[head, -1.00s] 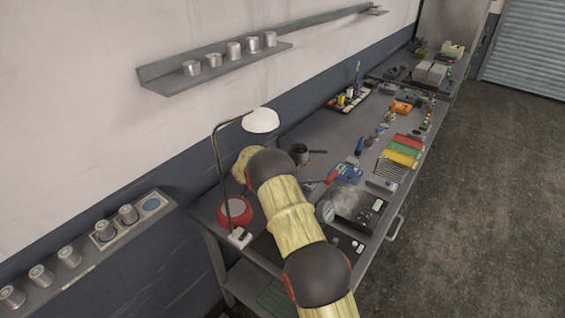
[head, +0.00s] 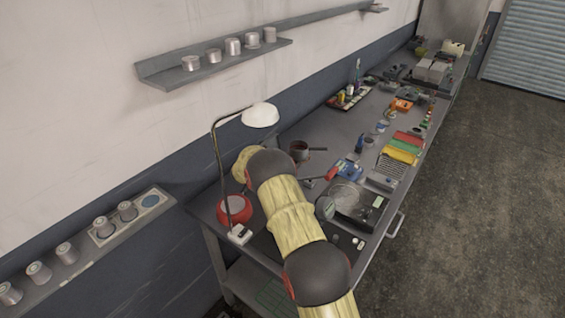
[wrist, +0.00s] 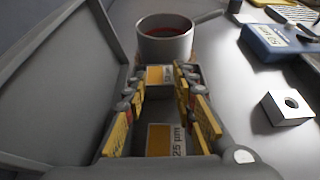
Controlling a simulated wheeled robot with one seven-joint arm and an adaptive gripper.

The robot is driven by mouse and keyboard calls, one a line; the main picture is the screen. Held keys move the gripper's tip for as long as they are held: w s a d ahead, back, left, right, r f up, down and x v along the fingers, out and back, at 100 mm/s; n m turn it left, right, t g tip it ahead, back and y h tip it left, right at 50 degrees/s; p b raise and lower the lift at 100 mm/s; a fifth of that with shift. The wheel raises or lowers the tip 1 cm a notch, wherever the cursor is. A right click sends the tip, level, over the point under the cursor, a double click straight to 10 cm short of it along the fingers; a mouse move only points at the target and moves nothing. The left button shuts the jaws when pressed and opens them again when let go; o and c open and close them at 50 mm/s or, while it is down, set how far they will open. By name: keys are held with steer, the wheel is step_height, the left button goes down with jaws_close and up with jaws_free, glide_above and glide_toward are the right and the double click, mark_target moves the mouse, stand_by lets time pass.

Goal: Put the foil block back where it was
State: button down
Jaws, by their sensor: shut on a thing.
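My gripper (wrist: 160,80) shows in the wrist view as two yellow, grey and red fingers. It is shut on the foil block (wrist: 159,75), a small piece with an orange and white face between the fingertips. Nearer the camera, between the fingers, is another orange and white face marked "25 µm" (wrist: 165,141); I cannot tell whether it belongs to the same block. A grey panel (wrist: 55,85) slants up on the left, like an open lid. In the head view my arm hides the gripper and block.
A metal pan with red inside (wrist: 165,45) stands just beyond the fingers; it also shows in the head view (head: 299,157). A blue device (wrist: 275,42) and a pale block with a hole (wrist: 287,107) are at the right. A lamp (head: 260,115) stands beside my arm.

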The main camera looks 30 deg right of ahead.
steer(key=shift+s+a+f, duration=0.1)
steer(key=shift+s+f, duration=0.05)
steer(key=shift+f, duration=0.35)
steer(key=c, duration=1.8)
jaws_free()
steer(key=o, duration=0.4)
steer(key=shift+s+f, duration=0.1)
steer(key=shift+f, duration=0.15)
steer(key=r, duration=1.1)
steer(key=shift+w, duration=0.2)
steer(key=shift+d, duration=0.2)
